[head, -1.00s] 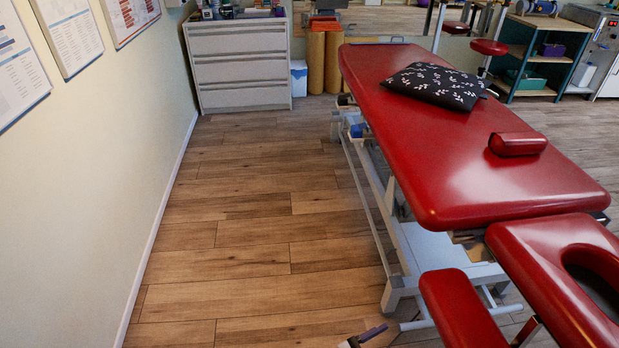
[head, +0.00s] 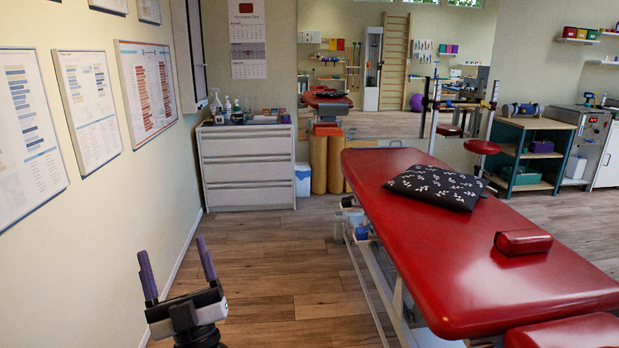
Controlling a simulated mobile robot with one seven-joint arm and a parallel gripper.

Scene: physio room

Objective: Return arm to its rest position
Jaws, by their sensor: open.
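My gripper (head: 177,262) is at the lower left of the head view, pointing up, with its two purple-faced fingers apart and nothing between them. It is over the wooden floor (head: 262,260), between the left wall and the red treatment table (head: 430,235). It touches nothing that I can see. The rest of my arm is mostly below the picture's edge.
A dark patterned pillow (head: 434,187) and a small red bolster (head: 523,242) lie on the table. A grey drawer cabinet (head: 247,170) stands at the back left with bottles on top. Framed posters (head: 148,92) hang on the left wall. The floor between wall and table is clear.

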